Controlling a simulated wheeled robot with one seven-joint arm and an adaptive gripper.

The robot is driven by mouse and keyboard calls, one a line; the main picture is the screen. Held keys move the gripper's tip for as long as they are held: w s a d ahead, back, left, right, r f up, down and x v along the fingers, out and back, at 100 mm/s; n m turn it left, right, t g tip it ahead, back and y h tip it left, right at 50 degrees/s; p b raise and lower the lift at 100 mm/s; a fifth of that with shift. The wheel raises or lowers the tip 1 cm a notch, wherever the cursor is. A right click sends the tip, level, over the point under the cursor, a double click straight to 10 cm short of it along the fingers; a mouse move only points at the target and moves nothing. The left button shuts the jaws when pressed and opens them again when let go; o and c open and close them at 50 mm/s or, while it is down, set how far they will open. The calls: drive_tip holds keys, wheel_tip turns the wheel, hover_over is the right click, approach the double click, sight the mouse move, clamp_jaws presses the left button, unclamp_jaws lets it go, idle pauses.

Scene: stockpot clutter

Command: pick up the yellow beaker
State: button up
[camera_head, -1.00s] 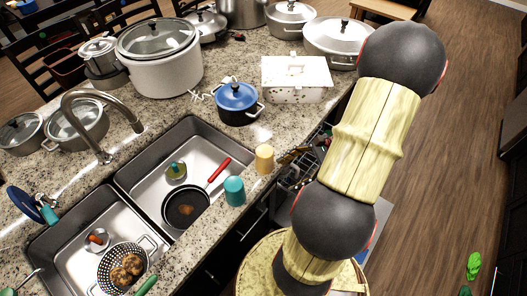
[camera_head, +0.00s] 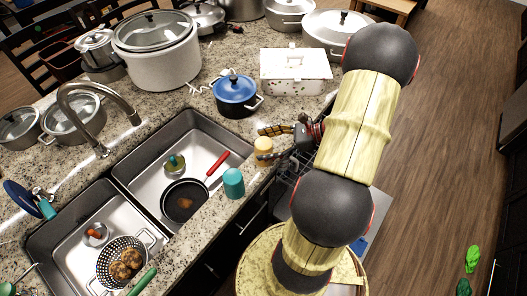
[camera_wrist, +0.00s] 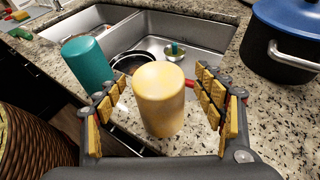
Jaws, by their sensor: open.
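The yellow beaker (camera_head: 263,146) stands on the granite counter strip beside the sink's right edge. In the wrist view the yellow beaker (camera_wrist: 159,98) is centred between the two finger pads, upright, with a gap on each side. My gripper (camera_wrist: 165,100) is open around it and not visibly touching it. In the head view my gripper (camera_head: 268,143) reaches in from the right, one finger on the far side of the beaker; the near finger partly covers it.
A teal beaker (camera_head: 233,183) stands close to the left, also in the wrist view (camera_wrist: 88,64). A blue pot (camera_head: 236,92) and a white box (camera_head: 296,72) stand behind. The sink (camera_head: 200,140) holds a pan (camera_head: 183,200) with a red handle. The counter's front edge is close.

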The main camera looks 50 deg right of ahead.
drive_tip(key=shift+w+a+f, duration=0.1)
drive_tip(key=shift+w+a, duration=0.15)
drive_tip(key=shift+c, duration=0.7)
drive_tip(key=c, duration=1.1)
